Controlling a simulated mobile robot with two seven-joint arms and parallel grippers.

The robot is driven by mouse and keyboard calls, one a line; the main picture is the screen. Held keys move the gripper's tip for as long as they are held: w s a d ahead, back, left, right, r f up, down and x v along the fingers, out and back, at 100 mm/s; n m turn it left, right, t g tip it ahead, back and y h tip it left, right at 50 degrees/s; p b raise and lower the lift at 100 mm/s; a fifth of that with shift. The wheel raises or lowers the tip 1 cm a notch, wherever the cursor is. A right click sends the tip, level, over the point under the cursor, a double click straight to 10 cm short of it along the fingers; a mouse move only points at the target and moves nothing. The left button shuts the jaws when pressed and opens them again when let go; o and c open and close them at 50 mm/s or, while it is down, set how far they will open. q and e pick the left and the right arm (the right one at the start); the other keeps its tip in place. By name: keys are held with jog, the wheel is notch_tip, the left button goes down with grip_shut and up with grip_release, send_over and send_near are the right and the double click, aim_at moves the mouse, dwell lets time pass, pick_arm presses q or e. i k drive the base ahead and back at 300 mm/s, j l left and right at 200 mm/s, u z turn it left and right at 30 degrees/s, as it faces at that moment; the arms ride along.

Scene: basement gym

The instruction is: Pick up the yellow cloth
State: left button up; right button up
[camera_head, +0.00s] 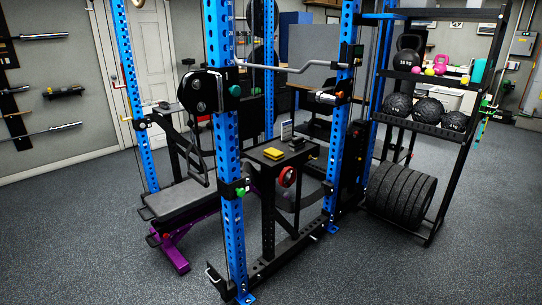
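A small yellow object (273,153), which looks like the folded yellow cloth, lies on a small dark tabletop (262,160) inside the blue power rack. It lies flat near the left part of that top. A small upright card or device (286,130) stands behind it, and a small dark item (297,144) is to its right. Neither of my grippers shows in the head view.
Blue rack posts (230,200) stand in front of and around the small table. A black bench with a purple base (172,245) is at left. A shelf with balls and weight plates (402,195) stands at right. The front floor (400,275) is clear.

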aim_at(273, 154)
jog(key=i+l+u, duration=0.1)
jog(key=i+l, duration=0.3)
jog(key=i, duration=0.2)
jog(key=i+l, duration=0.45)
jog(key=i+j+u, duration=0.05)
jog(key=i, duration=0.05)
